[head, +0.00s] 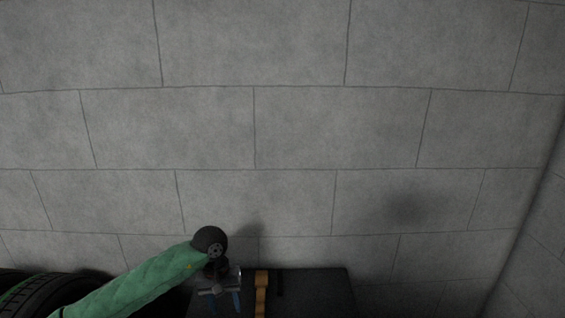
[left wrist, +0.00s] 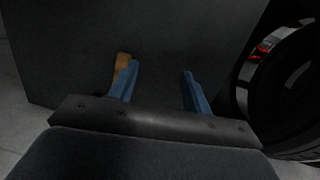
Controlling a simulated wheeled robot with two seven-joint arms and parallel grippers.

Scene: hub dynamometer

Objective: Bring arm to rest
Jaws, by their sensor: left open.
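My left arm, in a green sleeve, comes in from the lower left of the head view. Its left gripper (head: 224,302) is at the bottom edge, over or beside the left part of a dark box-like surface (head: 325,290). In the left wrist view the two blue fingers of the left gripper (left wrist: 160,85) stand wide apart with nothing between them. The dark flat surface (left wrist: 70,50) lies beyond the fingers. My right gripper is in neither view.
An orange-brown piece (head: 261,292) stands on the dark surface just right of the gripper; it shows behind the left finger in the wrist view (left wrist: 122,62). Black tires (head: 40,290) are at lower left. A grey block wall (head: 300,130) fills the background.

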